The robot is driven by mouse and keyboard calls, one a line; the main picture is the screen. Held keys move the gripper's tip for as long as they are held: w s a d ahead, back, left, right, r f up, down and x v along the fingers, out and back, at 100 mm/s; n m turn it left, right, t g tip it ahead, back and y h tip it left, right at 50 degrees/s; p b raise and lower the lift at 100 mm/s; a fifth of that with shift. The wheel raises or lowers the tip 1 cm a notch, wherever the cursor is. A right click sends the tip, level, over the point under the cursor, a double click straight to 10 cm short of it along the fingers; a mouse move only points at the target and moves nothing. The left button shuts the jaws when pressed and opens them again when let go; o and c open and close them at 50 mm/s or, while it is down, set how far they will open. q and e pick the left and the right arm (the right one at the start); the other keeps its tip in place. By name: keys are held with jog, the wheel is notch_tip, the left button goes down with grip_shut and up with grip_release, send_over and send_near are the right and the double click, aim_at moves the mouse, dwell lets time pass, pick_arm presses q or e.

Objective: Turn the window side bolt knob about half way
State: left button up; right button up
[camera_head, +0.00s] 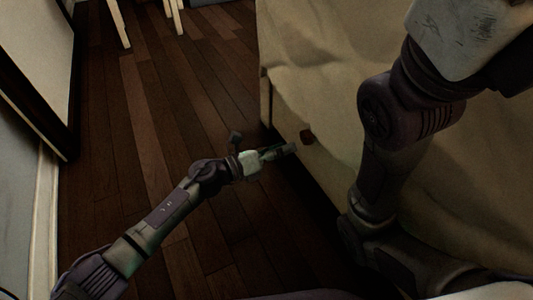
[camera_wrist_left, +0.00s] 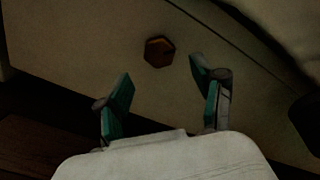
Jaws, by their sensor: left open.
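The bolt knob (camera_head: 307,136) is a small reddish-brown piece on the pale side panel of the bed. In the left wrist view the knob (camera_wrist_left: 159,52) looks six-sided and lies just beyond my fingertips, roughly between their lines. My left gripper (camera_head: 288,151) is close to the panel, just below and left of the knob in the head view. Its two green-padded fingers (camera_wrist_left: 163,74) are spread apart with nothing between them, and I see no contact with the knob. My right arm shows at the right of the head view, but its gripper is out of sight.
The bed's side panel (camera_head: 335,175) runs along the right, with pale bedding (camera_head: 310,45) above it. The dark wooden floor (camera_head: 150,120) is open to the left. Pale furniture legs (camera_head: 119,24) stand at the back, and a white-trimmed wall (camera_head: 45,215) is at far left.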

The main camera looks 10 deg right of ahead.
pick_arm(q)
jog(key=v, duration=0.6)
dwell(0.3)
